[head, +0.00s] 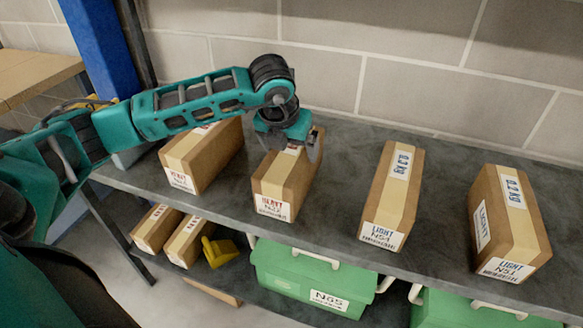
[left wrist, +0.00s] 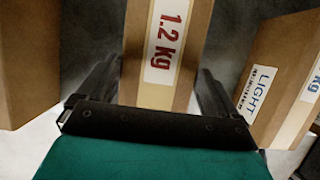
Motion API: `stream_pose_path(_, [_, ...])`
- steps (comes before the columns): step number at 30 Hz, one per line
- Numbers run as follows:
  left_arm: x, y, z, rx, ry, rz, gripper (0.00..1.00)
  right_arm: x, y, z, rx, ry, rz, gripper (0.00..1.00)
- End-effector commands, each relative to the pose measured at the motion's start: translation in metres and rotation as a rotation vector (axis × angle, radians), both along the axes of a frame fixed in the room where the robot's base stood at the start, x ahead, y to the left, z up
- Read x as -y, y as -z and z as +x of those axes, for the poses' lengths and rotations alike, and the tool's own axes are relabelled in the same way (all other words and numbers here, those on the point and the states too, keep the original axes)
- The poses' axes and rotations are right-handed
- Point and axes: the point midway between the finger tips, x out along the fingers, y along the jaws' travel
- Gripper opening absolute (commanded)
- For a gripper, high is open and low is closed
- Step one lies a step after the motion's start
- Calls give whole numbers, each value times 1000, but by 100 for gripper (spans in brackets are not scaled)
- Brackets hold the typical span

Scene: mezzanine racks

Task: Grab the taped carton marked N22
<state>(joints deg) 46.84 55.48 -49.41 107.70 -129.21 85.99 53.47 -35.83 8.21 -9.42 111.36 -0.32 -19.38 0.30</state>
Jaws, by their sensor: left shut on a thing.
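A brown taped carton (head: 284,187) with a red HEAVY label stands on the grey shelf, second from the left. Its code is blurred; it may be N22, but I cannot read it surely. My left gripper (head: 293,146) comes down on its top and is shut on it. In the left wrist view the same carton (left wrist: 167,50), with a red 1.2 kg label, sits between the two fingers (left wrist: 158,85). The carton looks upright, at shelf level; I cannot tell whether it touches the shelf. My right gripper is not in view.
Another HEAVY carton (head: 205,158) stands close on the left. Two LIGHT cartons (head: 394,196) (head: 508,225) stand to the right, with clear shelf (head: 340,190) between. Below are small cartons (head: 157,228), a yellow scoop-like thing (head: 219,251) and green bins (head: 310,280). A block wall is behind.

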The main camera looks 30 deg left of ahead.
Motion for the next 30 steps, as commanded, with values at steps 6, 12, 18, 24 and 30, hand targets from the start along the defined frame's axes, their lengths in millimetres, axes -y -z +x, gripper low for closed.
stream_pose_path(6, [0, -1, 0, 0, -1, -1, 44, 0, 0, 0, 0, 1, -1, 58])
stream_pose_path(12, [0, -1, 0, 0, -1, -1, 25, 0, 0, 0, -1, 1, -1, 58])
stream_pose_path(18, [0, -5, 2, 11, -1, -3, 8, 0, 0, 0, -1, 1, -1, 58])
stream_pose_path(24, [0, -5, 2, 11, -1, -3, 8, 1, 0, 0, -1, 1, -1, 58])
stream_pose_path(30, [0, -19, 3, 14, -2, -2, 8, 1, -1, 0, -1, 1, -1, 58])
